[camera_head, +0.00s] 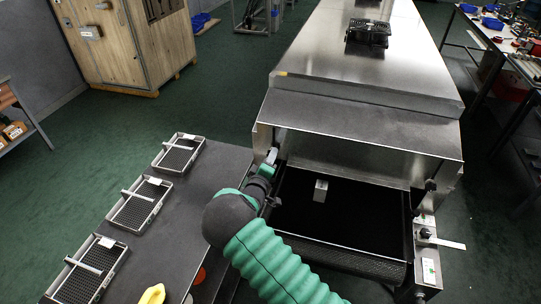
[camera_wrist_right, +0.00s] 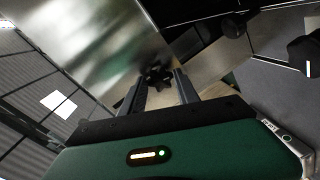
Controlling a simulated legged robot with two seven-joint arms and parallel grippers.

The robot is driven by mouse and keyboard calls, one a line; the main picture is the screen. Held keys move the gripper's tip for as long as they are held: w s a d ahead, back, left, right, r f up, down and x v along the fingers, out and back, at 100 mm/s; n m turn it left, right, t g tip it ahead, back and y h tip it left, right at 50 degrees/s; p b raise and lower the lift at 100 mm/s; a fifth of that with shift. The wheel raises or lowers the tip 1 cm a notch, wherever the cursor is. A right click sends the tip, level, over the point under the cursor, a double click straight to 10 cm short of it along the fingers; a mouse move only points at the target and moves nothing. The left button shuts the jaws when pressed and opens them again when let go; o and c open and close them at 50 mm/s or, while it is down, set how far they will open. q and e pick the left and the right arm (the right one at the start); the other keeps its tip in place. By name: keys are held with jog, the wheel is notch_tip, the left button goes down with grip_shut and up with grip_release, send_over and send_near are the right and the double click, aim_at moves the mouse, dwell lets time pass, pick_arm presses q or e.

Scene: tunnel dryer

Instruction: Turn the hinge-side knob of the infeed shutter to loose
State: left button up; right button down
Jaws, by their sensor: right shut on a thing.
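The tunnel dryer's infeed opening (camera_head: 365,150) is in the middle right of the head view, with a steel panel above a dark belt (camera_head: 345,215). My right gripper (camera_head: 271,160) is at the left side of this opening, at the end of my green-sleeved arm. In the right wrist view a black lobed knob (camera_wrist_right: 157,77) sits between the two fingers of the right gripper (camera_wrist_right: 159,88), which are shut on it. The knob is hidden behind the gripper in the head view. How far it is turned cannot be told. My left gripper is not in view.
A dark table (camera_head: 190,215) with several mesh trays (camera_head: 137,212) stands left of the dryer. A small metal block (camera_head: 320,190) is on the belt. A bracket with a black knob (camera_head: 425,233) is on the dryer's right side. Green floor is open at the left.

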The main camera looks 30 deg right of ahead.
jog(key=n, duration=0.2)
jog(key=n+p, duration=0.1)
jog(key=n, duration=0.1)
jog(key=n+g+p, duration=0.1)
jog(key=n, duration=0.2)
jog(key=shift+w+a+f+h, duration=0.15)
jog(key=shift+a+h, duration=0.1)
jog(key=shift+h, duration=0.15)
jog(key=shift+n, duration=0.3)
jog(key=shift+f, duration=0.1)
jog(key=c, duration=1.2)
grip_release()
jog(key=shift+c, duration=0.2)
jog(key=o, duration=0.3)
jog(key=shift+o, duration=0.2)
